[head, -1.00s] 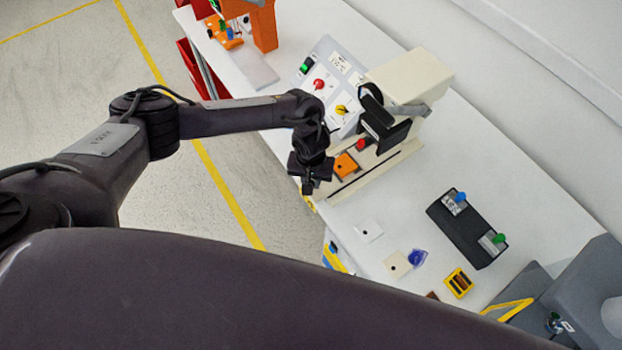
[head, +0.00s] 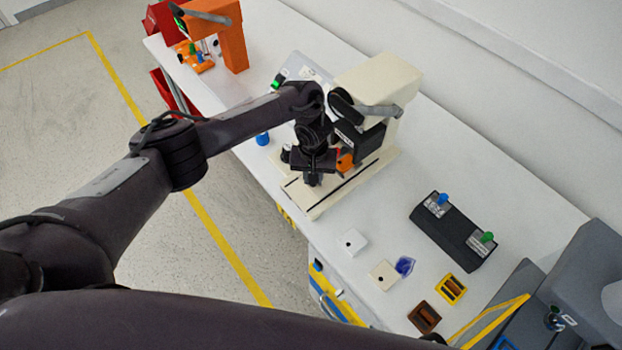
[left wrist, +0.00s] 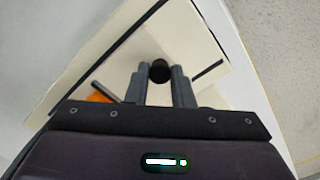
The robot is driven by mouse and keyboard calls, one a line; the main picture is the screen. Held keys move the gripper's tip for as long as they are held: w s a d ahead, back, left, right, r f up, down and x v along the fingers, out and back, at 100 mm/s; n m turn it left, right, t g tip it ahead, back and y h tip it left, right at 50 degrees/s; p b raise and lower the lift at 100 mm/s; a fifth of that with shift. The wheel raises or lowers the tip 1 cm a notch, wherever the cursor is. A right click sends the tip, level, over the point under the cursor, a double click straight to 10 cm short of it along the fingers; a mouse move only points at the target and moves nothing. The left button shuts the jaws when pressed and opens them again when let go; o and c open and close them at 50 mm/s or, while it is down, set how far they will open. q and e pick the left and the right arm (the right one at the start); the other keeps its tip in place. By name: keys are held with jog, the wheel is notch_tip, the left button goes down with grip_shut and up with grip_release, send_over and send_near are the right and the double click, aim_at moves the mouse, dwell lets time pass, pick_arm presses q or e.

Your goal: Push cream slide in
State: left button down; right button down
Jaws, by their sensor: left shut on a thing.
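The cream press-like machine (head: 372,80) stands on the table with a long cream base (head: 318,207) with dark grooves. My left gripper (head: 313,178) is low over the near-left end of this base. In the left wrist view the left gripper (left wrist: 160,80) has its two fingers on either side of a round black knob (left wrist: 160,69), shut on it. The knob stands over the cream slide (left wrist: 190,38). An orange block (head: 345,161) sits on the base just right of the gripper, partly hidden. My right gripper is out of view.
The switch panel (head: 302,68) behind is partly hidden by my arm. A black block with blue and green knobs (head: 452,232) lies to the right. A white plate (head: 352,243), a cream plate (head: 383,275) and a yellow tray (head: 451,289) lie near the front edge.

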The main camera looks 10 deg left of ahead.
pick_arm(q)
jog(key=c, duration=1.3)
grip_release()
jog(key=shift+o, duration=0.2)
jog(key=shift+r+p, duration=0.6)
jog(key=shift+r, duration=3.3)
